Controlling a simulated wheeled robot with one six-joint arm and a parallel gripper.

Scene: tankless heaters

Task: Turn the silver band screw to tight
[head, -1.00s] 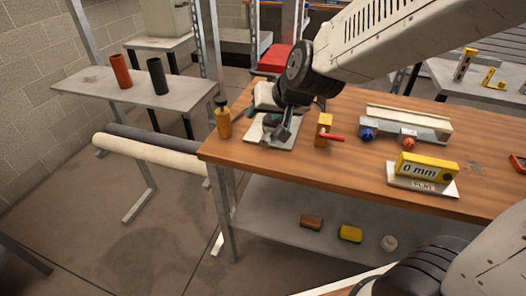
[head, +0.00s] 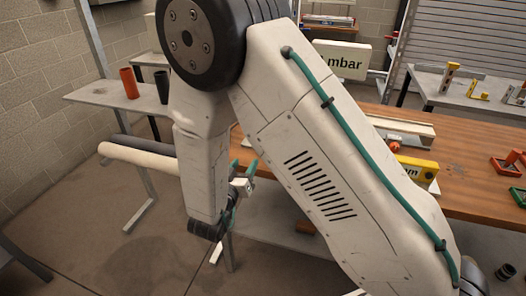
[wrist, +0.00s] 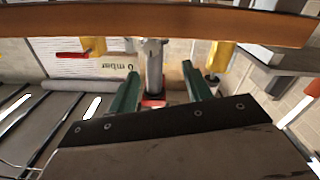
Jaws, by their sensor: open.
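In the wrist view my gripper (wrist: 160,70) shows two green fingers spread apart. An upright silver post-like part (wrist: 153,58) shows beyond and between them, with a red piece (wrist: 153,101) at its lower end. I cannot tell whether the silver part is the band screw, or whether either finger touches it. No clear band or screw head is visible. In the head view my gripper (head: 243,168) is at the near left of the wooden bench (head: 470,195), partly behind my arm, which hides the bench's left end.
Yellow parts show on both sides in the wrist view, the left one (wrist: 92,46) with a red handle. A white "mbar" panel (head: 341,60) stands behind the bench. A side shelf (head: 100,92) holds a red cylinder (head: 129,82). Floor at the left front is clear.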

